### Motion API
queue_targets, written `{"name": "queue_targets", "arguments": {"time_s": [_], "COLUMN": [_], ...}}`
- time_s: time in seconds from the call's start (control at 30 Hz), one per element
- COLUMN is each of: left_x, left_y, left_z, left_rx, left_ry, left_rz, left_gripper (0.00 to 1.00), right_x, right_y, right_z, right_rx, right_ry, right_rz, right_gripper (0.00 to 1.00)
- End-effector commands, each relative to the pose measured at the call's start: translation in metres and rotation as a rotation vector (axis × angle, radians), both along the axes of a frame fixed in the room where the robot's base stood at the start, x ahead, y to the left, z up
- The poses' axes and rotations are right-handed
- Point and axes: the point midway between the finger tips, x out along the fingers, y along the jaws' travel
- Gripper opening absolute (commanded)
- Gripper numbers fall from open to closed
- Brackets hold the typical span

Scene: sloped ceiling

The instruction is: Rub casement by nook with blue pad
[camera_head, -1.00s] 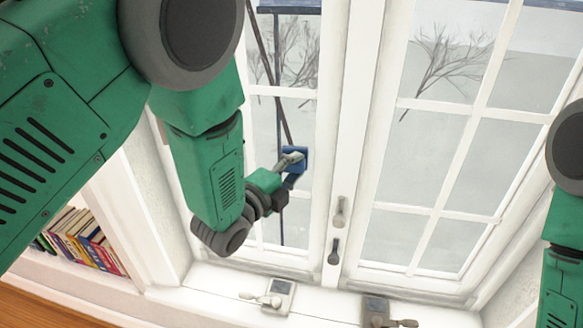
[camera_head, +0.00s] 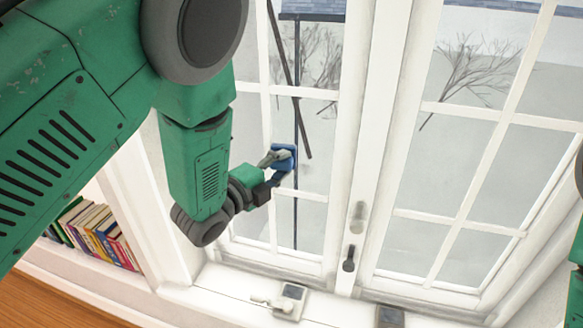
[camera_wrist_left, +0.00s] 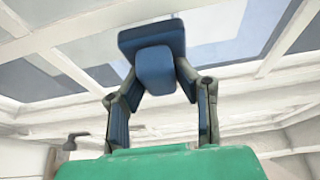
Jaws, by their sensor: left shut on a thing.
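The blue pad (camera_head: 284,157) is in my left gripper (camera_head: 272,168), in front of the left casement (camera_head: 334,200), the one nearer the book nook. The pad overlaps the pane just right of the casement's vertical bar; I cannot tell whether it touches the glass. In the left wrist view, the pad (camera_wrist_left: 150,36) shows its flat plate with a rounded blue grip below it. The fingers of my left gripper (camera_wrist_left: 160,78) close on that grip from both sides. My right gripper is out of view; only part of that arm shows at the right edge.
The nook with several books (camera_head: 98,232) is at lower left. A second casement (camera_head: 460,215) stands to the right. Dark and pale handles (camera_head: 348,259) stick out on the middle frame. A lever latch (camera_head: 288,301) sits on the bottom sill.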

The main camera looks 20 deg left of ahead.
Motion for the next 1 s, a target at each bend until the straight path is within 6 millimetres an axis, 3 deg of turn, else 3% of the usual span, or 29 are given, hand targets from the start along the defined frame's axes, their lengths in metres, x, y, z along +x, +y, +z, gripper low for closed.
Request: {"name": "queue_targets", "arguments": {"time_s": [0.33,0.8,1.0], "left_x": [-0.003,-0.049,-0.06], "left_y": [0.001,0.002,0.003], "left_z": [0.0,0.0,0.0], "left_rx": [0.0,0.001,0.001], "left_ry": [0.001,0.0,0.0], "left_rz": [0.0,-0.001,0.0], "left_gripper": [0.0,0.0,0.0], "right_x": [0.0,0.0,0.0], "right_y": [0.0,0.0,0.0], "right_z": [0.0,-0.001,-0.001], "right_rx": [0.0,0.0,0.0], "right_ry": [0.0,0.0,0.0], "right_rz": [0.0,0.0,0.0], "right_gripper": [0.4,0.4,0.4]}}
